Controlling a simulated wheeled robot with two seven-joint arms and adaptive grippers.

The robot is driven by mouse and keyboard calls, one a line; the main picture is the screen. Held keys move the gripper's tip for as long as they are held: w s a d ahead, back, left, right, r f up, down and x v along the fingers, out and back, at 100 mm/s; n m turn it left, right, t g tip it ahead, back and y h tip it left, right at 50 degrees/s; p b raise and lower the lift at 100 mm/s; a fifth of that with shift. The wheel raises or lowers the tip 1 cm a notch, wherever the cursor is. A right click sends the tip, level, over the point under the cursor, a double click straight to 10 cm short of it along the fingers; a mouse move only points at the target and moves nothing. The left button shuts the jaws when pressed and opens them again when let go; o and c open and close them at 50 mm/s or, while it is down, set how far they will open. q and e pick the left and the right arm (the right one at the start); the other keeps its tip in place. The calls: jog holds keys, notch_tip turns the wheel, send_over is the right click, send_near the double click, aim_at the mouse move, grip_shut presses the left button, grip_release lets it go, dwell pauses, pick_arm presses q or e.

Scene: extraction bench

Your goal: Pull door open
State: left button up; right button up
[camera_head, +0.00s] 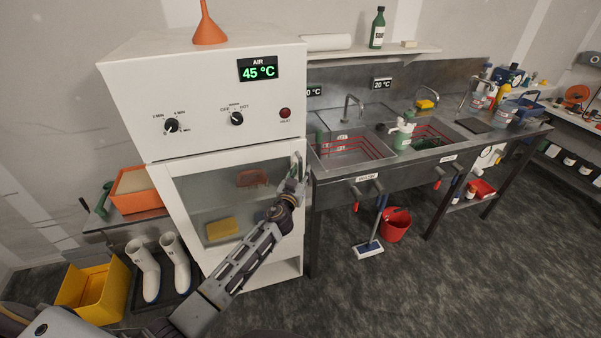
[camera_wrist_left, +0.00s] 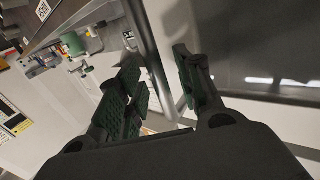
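The door (camera_head: 185,191) is a white-framed glass panel on the front of the white drying cabinet, and it looks shut. Its upright handle (camera_head: 297,162) is at the upper right edge, partly covered by my left gripper (camera_head: 295,178). In the left wrist view a grey bar, which looks like the handle (camera_wrist_left: 147,45), runs between the two dark green finger pads of my left gripper (camera_wrist_left: 163,84). The fingers stand apart on either side of the bar, with gaps visible. My right gripper is not in view.
The cabinet's control panel (camera_head: 205,100) reads 45 °C. A steel sink bench (camera_head: 335,184) stands close on the right, with a red bucket (camera_head: 395,226) below. White boots (camera_head: 178,265) and a yellow crate (camera_head: 97,293) stand at left. Floor before the cabinet is mostly clear.

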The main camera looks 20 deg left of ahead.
pick_arm(q)
jog(key=shift+w, duration=0.3)
jog(key=shift+c, duration=0.3)
grip_shut()
